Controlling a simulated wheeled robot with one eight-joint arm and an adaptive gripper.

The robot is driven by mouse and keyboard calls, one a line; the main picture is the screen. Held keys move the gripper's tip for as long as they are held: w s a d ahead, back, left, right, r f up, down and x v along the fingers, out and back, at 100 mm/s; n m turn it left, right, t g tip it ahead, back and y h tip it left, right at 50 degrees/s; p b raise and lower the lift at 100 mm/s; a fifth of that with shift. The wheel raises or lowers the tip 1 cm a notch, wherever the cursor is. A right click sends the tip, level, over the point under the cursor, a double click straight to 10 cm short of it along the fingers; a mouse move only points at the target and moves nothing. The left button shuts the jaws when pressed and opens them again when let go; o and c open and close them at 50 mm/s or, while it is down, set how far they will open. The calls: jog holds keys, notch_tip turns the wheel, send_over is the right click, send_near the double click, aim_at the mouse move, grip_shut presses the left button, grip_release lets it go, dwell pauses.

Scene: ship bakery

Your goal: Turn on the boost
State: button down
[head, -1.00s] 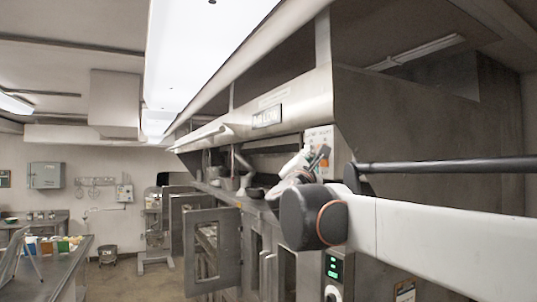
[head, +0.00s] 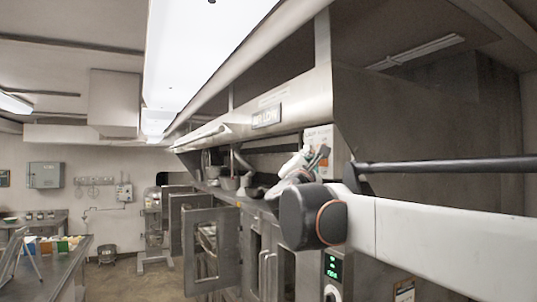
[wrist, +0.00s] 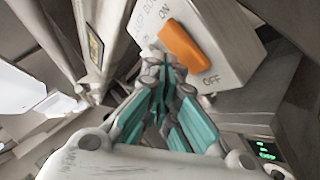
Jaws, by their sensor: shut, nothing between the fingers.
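The boost switch is an orange rocker (wrist: 186,44) on a pale box (wrist: 215,30) marked ON and OFF, with partly hidden lettering, in the wrist view. The ON mark is at the rocker's upper left end and OFF is at its lower right. In the head view the box (head: 318,136) shows behind my arm, with its switch hidden. My gripper (wrist: 165,68) is shut and empty, its teal-lined fingers pointing at the box. The fingertips lie just below the rocker in the picture; I cannot tell whether they touch it. My gripper also shows in the head view (head: 323,154).
A steel hood (head: 290,100) overhangs the counter. Below it stand metal cabinets with an open windowed door (head: 212,250). A panel with a green display (head: 333,267) is under my arm.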

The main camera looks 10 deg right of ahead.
jog(key=shift+d, duration=0.2)
jog(key=shift+w+d, duration=0.1)
jog(key=shift+d, duration=0.1)
jog(key=shift+d+r, duration=0.1)
dwell(0.4)
jog(key=shift+a, duration=0.5)
dwell(0.4)
jog(key=a, duration=0.1)
jog(key=s+a, duration=0.1)
jog(key=a, duration=0.1)
jog(key=s+a+f, duration=0.1)
jog(key=shift+a, duration=0.4)
dwell(0.3)
